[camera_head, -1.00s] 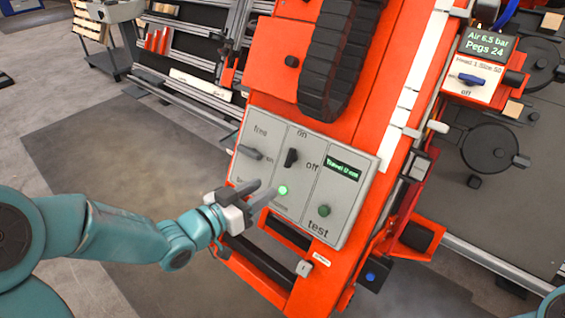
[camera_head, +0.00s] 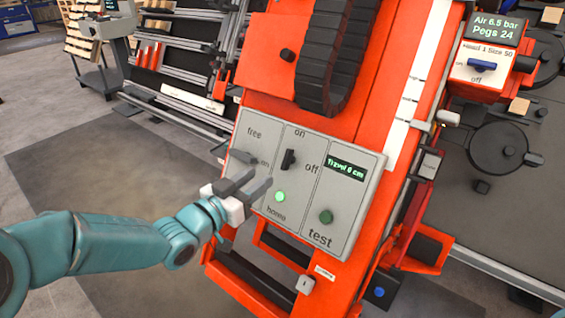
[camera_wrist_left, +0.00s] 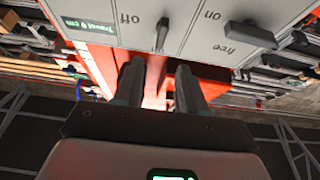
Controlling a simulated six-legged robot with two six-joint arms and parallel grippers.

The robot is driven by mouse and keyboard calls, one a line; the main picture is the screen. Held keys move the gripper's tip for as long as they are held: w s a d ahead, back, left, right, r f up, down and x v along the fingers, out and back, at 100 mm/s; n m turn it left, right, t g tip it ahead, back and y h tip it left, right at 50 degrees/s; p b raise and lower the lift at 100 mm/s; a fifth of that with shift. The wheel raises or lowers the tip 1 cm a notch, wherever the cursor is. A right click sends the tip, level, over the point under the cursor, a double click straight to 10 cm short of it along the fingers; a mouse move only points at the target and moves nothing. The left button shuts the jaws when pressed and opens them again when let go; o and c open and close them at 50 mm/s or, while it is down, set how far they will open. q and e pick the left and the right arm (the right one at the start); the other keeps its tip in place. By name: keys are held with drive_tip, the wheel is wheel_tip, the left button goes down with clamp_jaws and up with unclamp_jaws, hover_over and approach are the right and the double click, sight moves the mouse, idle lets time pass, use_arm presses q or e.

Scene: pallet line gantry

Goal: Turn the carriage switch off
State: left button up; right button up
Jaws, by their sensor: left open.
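The carriage switch (camera_head: 288,160) is a small black lever in the middle section of a grey panel (camera_head: 345,210) on the orange carriage. In the head view it points up, toward the "on" label, with "off" to its right. It also shows in the left wrist view (camera_wrist_left: 162,36), near the top. My left gripper (camera_head: 261,179) is open and empty, close to the panel, below and left of the switch. In the wrist view its two fingers point toward the panel's edge, with the switch beyond them. I see no contact with the switch. My right gripper is out of view.
Beside the switch are a "free" selector knob (camera_head: 256,161), a lit green lamp (camera_head: 280,196), a green test button (camera_head: 326,216) and a small travel display (camera_head: 346,169). A blue-handled switch (camera_head: 482,65) sits at upper right. Floor at left is clear.

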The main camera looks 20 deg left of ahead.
sight(286, 157)
use_arm(q)
drive_tip(key=b+x, duration=0.1)
drive_tip(key=x, duration=0.9)
drive_tip(key=shift+w, duration=0.15)
clamp_jaws()
